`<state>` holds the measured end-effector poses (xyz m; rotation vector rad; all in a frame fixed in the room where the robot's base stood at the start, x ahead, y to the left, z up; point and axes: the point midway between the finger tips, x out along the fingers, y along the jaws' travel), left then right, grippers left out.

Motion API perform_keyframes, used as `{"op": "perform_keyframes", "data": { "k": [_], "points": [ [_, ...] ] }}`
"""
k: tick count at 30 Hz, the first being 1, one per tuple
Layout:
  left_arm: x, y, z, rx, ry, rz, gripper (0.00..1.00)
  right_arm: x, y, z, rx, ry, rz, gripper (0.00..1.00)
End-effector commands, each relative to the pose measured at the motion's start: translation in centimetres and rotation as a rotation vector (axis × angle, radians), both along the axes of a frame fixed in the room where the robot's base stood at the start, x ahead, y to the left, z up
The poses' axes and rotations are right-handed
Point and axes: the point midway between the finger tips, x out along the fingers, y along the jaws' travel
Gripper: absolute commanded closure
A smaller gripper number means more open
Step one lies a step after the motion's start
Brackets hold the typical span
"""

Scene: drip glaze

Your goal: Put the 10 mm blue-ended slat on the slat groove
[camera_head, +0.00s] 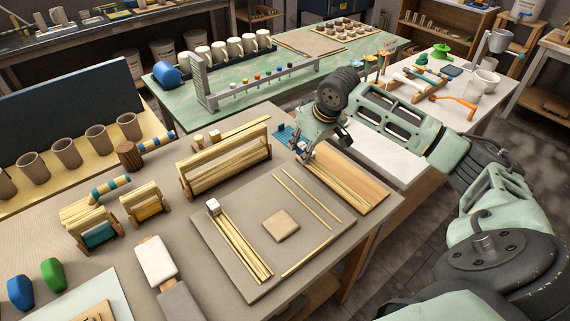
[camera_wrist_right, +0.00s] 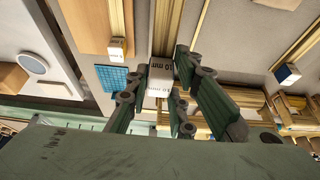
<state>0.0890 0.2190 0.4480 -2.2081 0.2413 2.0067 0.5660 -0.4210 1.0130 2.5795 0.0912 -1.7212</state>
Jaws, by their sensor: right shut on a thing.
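My right gripper (camera_head: 303,155) is at the far end of a wooden board (camera_head: 372,194) on the right side of the bench. In the right wrist view my right gripper (camera_wrist_right: 163,82) is shut around a white end block marked 10 mm (camera_wrist_right: 160,78), with a pale slat (camera_wrist_right: 168,28) running from it. No blue shows on this end. Long slats (camera_head: 338,182) lie along the board below the gripper. Another white-ended slat (camera_wrist_right: 117,47) is beside the held one. I cannot make out the slat groove for certain. My left gripper is not in view.
A grey board (camera_head: 235,225) carries white-ended slats (camera_head: 240,243), thin strips and a square tan block (camera_head: 281,225). A wooden rack of slats (camera_head: 225,165) stands left of the gripper. A blue gridded mat (camera_head: 286,132) lies just behind it. A white table (camera_head: 400,160) adjoins on the right.

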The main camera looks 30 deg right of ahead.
Motion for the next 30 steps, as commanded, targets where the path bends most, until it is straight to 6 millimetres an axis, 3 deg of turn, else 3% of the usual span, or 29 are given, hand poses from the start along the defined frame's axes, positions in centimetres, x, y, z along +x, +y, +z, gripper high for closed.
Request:
{"op": "perform_keyframes", "data": {
  "k": [3, 10, 14, 21, 30],
  "points": [
    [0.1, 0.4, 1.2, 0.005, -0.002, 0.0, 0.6, 2.2, 2.1, -1.3, 0.005, 0.0, 0.0, 1.0],
    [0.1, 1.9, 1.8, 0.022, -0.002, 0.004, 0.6, 4.5, 4.1, -3.4, 0.002, 0.0, -0.001, 1.0],
    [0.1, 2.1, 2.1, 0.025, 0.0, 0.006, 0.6, 4.7, 4.2, -4.2, -0.002, 0.002, -0.002, 1.0],
    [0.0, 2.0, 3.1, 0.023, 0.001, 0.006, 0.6, 4.7, 4.2, -7.4, -0.002, 0.002, -0.001, 1.0],
    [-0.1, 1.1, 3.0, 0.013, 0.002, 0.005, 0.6, 4.7, 4.2, -7.8, -0.002, -0.001, -0.001, 1.0]
  ]
}}
